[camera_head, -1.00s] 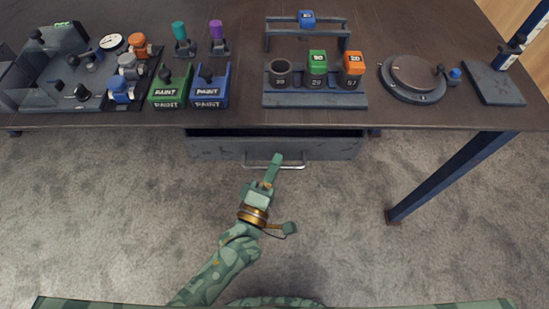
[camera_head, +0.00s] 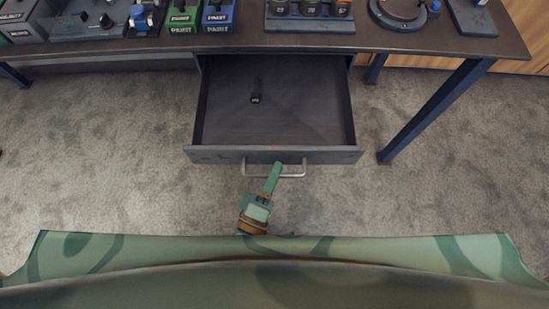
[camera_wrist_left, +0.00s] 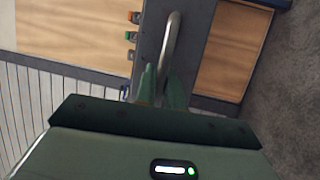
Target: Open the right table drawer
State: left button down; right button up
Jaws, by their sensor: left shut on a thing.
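The table drawer (camera_head: 225,155) is pulled well out from under the table in the head view, its inside showing. Its metal bar handle (camera_head: 296,174) is on the front face. My left gripper (camera_head: 275,170) is shut on the handle, near its middle. In the left wrist view the handle (camera_wrist_left: 172,35) runs up from between the fingertips (camera_wrist_left: 160,80), in front of the dark drawer front (camera_wrist_left: 190,50). My right gripper is not seen in either view.
A blue table leg (camera_head: 430,110) stands right of the drawer. The carpet around is clear.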

pick_arm(q)
jog(key=s, duration=0.2)
jog(key=shift+s+f, duration=0.1)
jog(key=shift+s, duration=0.25)
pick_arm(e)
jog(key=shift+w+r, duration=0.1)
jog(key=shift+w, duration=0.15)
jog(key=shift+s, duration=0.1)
pick_arm(q)
jog(key=c, duration=1.5)
grip_release()
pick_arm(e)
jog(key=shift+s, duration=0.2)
